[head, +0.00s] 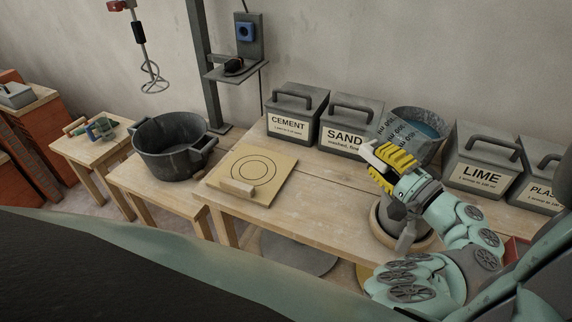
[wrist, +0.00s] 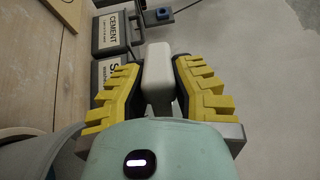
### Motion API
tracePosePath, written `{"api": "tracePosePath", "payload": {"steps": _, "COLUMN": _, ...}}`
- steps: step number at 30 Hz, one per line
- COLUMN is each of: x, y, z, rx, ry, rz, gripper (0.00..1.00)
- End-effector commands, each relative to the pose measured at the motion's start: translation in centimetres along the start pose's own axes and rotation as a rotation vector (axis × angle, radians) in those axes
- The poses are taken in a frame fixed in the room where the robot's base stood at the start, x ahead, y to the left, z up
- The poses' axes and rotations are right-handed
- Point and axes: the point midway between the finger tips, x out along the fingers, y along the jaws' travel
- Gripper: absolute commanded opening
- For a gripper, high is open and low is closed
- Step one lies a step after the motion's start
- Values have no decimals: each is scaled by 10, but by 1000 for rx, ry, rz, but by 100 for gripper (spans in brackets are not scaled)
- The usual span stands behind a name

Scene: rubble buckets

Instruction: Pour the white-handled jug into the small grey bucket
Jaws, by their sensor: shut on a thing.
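My gripper (head: 388,160), with yellow fingers, is shut on the white handle of the jug. The white handle (wrist: 158,75) shows between the fingers in the wrist view. A small grey bucket (head: 384,222) appears to stand below, in a tan ring, largely hidden by my arm. In the wrist view a curved grey rim shows at lower left; I cannot tell whose it is. No stream is visible.
Lidded boxes marked CEMENT (head: 290,122), SAND (head: 343,135) and LIME (head: 480,172) line the back of the table (head: 310,190). A board with circles (head: 268,181) bears a wooden block (head: 237,187). A large dark bucket (head: 165,165) stands left. The table's middle is clear.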

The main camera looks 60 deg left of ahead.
Motion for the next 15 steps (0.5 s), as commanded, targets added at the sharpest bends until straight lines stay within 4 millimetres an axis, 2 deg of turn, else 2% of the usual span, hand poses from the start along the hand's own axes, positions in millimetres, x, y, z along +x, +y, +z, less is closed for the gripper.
{"api": "tracePosePath", "payload": {"steps": 15, "x": -5, "y": 2, "z": -1, "rx": -3, "ry": 0, "rz": -90, "gripper": 0}}
